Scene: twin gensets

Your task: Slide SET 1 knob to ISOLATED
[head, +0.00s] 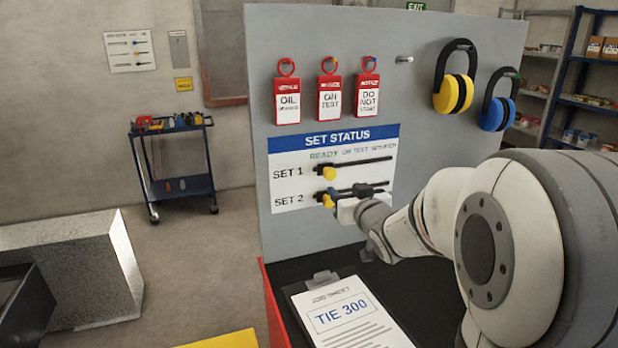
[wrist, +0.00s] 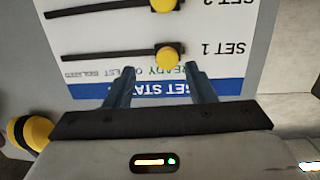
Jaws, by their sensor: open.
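The SET STATUS panel (head: 385,143) has two horizontal black slots. The SET 1 knob (head: 328,173) is yellow and sits at the left end of the upper slot, under READY; ISOLATED is at the right end. In the wrist view, which is upside down, the SET 1 knob (wrist: 167,57) appears just beyond my fingertips, between their lines. My gripper (wrist: 159,69) is open and empty, its two fingers apart. In the head view my gripper (head: 352,192) is by the SET 2 row. Whether the fingers touch the panel cannot be told.
The yellow SET 2 knob (head: 327,200) is at the left of the lower slot, close to my gripper. Red tags (head: 329,98) and yellow (head: 453,94) and blue (head: 497,113) ear defenders hang above. A clipboard (head: 348,315) lies on the dark surface below.

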